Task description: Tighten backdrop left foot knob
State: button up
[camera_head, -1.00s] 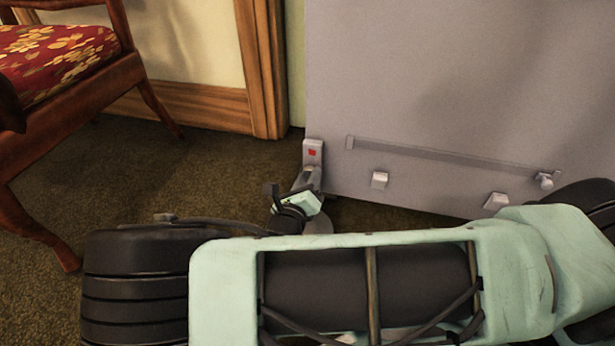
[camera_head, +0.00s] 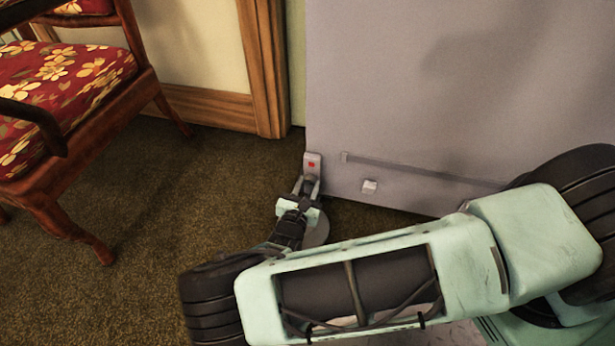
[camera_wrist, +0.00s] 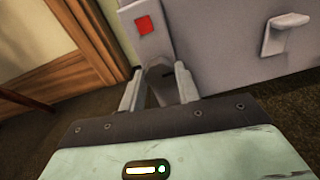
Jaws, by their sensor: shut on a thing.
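The grey backdrop (camera_head: 450,80) stands upright at the right, with an upright grey bracket (camera_head: 312,160) bearing a red square at its lower left corner. The bracket also shows in the wrist view (camera_wrist: 145,14). Below it is the left foot, with a round grey base (camera_head: 319,232) on the carpet, partly hidden by my gripper. My gripper (camera_head: 309,184) reaches down to this foot. In the wrist view its two fingers (camera_wrist: 160,80) are closed around the grey foot knob (camera_wrist: 157,86) just below the red square. The knob is mostly hidden between the fingers.
A wooden chair (camera_head: 75,75) with a red floral seat stands at the left. A wooden door frame (camera_head: 262,70) is behind. A grey clip (camera_head: 370,187) sticks out from the backdrop. The carpet (camera_head: 150,200) between chair and foot is clear.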

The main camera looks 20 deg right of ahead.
jog(key=m+p, duration=0.4)
jog(key=shift+m, duration=0.3)
dwell(0.3)
jog(key=shift+d, duration=0.1)
jog(key=o, duration=1)
jog(key=shift+s, duration=0.1)
jog(key=shift+s+a+r+p, duration=0.1)
jog(key=shift+s+a+p, duration=0.2)
jog(key=shift+a, duration=0.1)
jog(key=p+v, duration=0.3)
jog(key=v, duration=1.3)
jog(key=shift+s+p, duration=0.3)
jog(key=shift+p, duration=0.1)
